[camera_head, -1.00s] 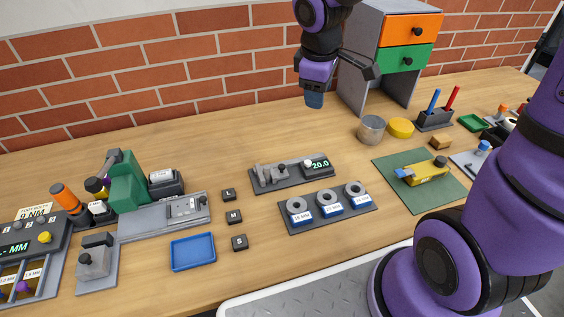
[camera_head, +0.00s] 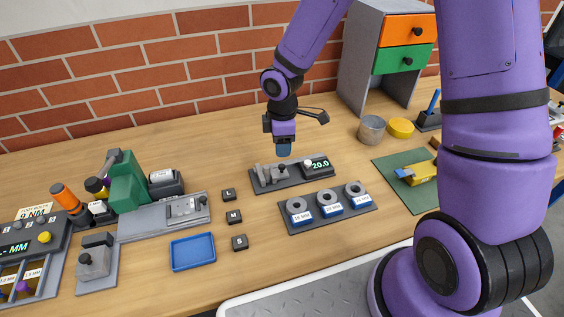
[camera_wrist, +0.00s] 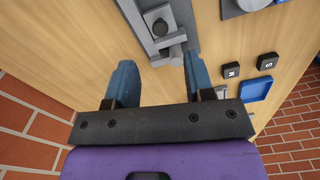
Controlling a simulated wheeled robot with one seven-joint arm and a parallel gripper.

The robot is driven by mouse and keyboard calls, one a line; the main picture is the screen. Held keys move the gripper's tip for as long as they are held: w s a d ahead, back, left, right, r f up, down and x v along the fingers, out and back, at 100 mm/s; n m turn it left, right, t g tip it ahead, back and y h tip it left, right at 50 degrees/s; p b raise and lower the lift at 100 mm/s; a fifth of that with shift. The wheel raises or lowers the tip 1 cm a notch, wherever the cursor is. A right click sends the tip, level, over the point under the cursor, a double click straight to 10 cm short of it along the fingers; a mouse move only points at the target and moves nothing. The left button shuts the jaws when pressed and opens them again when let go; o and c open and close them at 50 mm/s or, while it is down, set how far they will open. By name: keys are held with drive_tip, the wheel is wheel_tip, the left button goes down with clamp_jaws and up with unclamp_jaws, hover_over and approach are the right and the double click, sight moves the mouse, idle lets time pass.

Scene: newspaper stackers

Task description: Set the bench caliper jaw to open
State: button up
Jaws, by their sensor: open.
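The bench caliper (camera_head: 290,174) is a dark plate on the table with grey jaws at its left, a small dark knob on the slide, a white knob and a display reading 20.0 at its right. My gripper (camera_head: 284,150) is above the caliper, pointing down. In the wrist view, my gripper (camera_wrist: 158,90) is open, with two blue fingers apart and nothing between them. The caliper's grey jaws (camera_wrist: 172,46) and dark knob (camera_wrist: 160,27) show just beyond the fingertips, toward the right finger. The exact gap between the jaws is hard to tell.
A rack of ring gauges (camera_head: 328,206) lies in front of the caliper. Small L, M and S blocks (camera_head: 233,217) and a blue tray (camera_head: 193,251) lie to the left. A green press (camera_head: 127,181) stands farther left. The brick wall (camera_head: 200,60) is behind.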

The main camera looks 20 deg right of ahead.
sight(282, 165)
wheel_tip(282, 165, down, 7)
drive_tip(key=shift+f, duration=0.2)
idle(0.3)
drive_tip(key=shift+d, duration=0.1)
clamp_jaws()
